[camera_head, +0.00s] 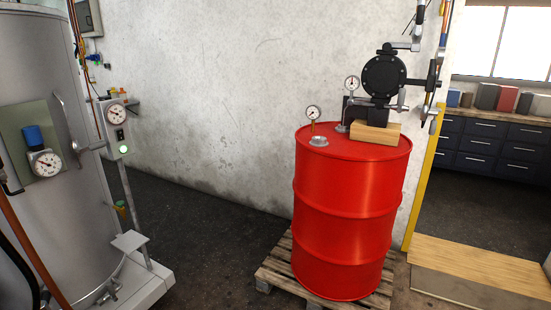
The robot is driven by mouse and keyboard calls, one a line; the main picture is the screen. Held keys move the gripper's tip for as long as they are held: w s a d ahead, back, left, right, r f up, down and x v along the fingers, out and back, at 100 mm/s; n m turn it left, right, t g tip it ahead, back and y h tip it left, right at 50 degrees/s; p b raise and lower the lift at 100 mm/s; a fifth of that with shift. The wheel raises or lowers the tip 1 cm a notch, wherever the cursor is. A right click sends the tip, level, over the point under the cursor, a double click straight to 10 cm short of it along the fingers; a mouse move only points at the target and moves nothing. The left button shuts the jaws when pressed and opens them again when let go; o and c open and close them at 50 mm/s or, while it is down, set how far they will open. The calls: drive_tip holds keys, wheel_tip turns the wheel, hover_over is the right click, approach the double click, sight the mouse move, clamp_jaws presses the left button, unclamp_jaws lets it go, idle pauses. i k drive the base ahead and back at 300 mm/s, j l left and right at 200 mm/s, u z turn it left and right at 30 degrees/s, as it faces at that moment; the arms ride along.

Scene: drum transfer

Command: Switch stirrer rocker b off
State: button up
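A narrow grey control box (105,135) stands on a post beside the large grey tank (45,90) at the left. It carries a round dial gauge (116,115), a small black switch (119,134) below it, and a lit green lamp (124,149) near its bottom. The black switch may be a stirrer rocker, but no label is readable and I cannot tell which is rocker b or which way it is set. My gripper is not in view.
A red drum (345,220) stands on a wooden pallet (268,270), with a black pump (383,76) and gauges on top. Dark floor (215,235) lies open between tank and drum. A wooden step (480,262) and drawer cabinets (490,140) are at the right.

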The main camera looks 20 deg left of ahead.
sight(119, 133)
drive_tip(key=i+j+u, duration=0.2)
drive_tip(key=i+u, duration=0.8)
drive_tip(key=i+l+u, duration=0.25)
drive_tip(key=i+u, duration=0.2)
drive_tip(key=i, duration=0.15)
